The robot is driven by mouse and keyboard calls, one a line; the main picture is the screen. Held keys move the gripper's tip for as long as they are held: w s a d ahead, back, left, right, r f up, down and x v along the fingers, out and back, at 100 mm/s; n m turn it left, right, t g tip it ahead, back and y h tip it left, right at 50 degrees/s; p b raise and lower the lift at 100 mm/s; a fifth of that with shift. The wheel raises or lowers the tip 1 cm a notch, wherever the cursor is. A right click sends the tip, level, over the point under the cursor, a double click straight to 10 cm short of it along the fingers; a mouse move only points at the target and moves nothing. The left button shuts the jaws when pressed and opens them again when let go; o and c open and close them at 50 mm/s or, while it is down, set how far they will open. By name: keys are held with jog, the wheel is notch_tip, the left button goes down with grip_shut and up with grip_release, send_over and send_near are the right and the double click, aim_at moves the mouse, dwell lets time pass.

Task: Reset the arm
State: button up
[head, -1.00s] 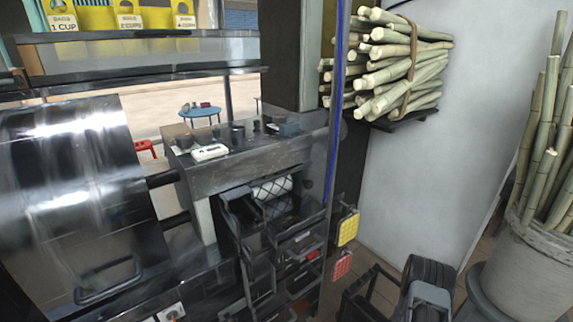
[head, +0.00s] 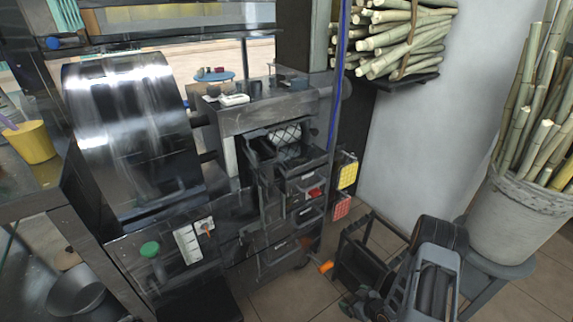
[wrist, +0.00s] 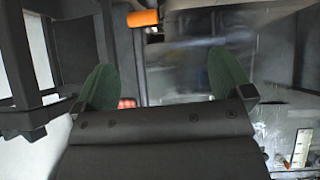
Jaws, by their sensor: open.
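My gripper (wrist: 163,85) shows in the wrist view with its two green fingers spread wide and nothing between them. In the head view my arm is folded low at the bottom right, and part of my gripper (head: 360,306) shows near the bottom edge. The gripper is in front of the black cabinet of the sugarcane press (head: 135,130), apart from it. An orange cylinder (wrist: 143,18) is beyond the fingers in the wrist view; an orange piece also shows in the head view (head: 326,267).
A green button (head: 150,249) and switch panel are on the press front. A yellow cup (head: 30,142) stands on the left counter. Bundled canes (head: 400,35) lie on a wall shelf. A bucket of canes (head: 515,215) stands at right. Some tiled floor (head: 285,297) is clear.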

jog(key=w+d+r+m+g+h+p, duration=0.1)
jog(key=w+r+h+p, duration=0.4)
jog(key=r, duration=1.5)
jog(key=d+r+m+g+h+p, duration=0.15)
jog(key=r+p, duration=0.75)
jog(key=r, duration=1)
jog(key=s+a+r+m+p, duration=0.1)
jog(key=s+a+r+p, duration=0.2)
jog(key=r, duration=0.6)
jog(key=s+a+r+m+g+y+p, duration=0.1)
jog(key=s+a+r+p, duration=0.3)
jog(key=s+r, duration=0.4)
jog(key=s+a+r+m+g+y+p, duration=0.1)
jog(key=s+r+p, duration=0.4)
jog(key=r, duration=0.6)
jog(key=s+a+m, duration=0.1)
jog(key=a, duration=0.1)
jog(key=shift+a+r, duration=0.3)
jog(key=shift+s, duration=0.1)
jog(key=shift+c, duration=0.5)
